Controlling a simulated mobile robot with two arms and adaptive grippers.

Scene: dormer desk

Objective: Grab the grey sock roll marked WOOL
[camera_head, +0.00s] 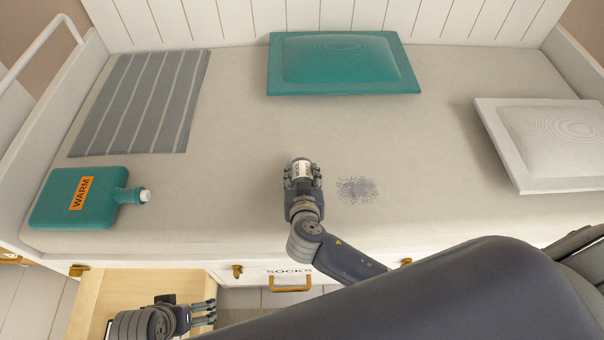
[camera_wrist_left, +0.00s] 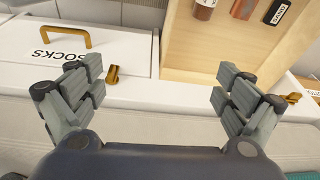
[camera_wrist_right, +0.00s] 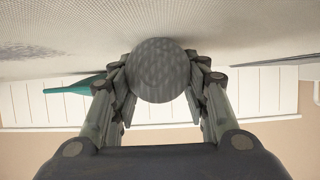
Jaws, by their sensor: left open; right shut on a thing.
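A grey sock roll (camera_head: 301,160) with a white label is held in my right gripper (camera_head: 302,174), over the front middle of the bed seat. The label's lettering is too small to read surely. In the right wrist view the grey round end of the roll (camera_wrist_right: 160,70) sits between the fingers of my right gripper (camera_wrist_right: 160,92), which are shut on it. My left gripper (camera_head: 210,312) is open and empty near the pulled-out drawer (camera_head: 150,283) at lower left. Its spread fingers also show in the left wrist view (camera_wrist_left: 160,88).
The pulled-out drawer holds a few small items, one dark and labelled (camera_wrist_left: 276,12). A shut drawer marked SOCKS (camera_wrist_left: 55,48) is beside it. A teal bottle marked WARM (camera_head: 75,200), striped grey mat (camera_head: 142,103), teal cushion (camera_head: 340,65), white cushion (camera_head: 550,145) and dark speckled patch (camera_head: 357,190) lie on the seat.

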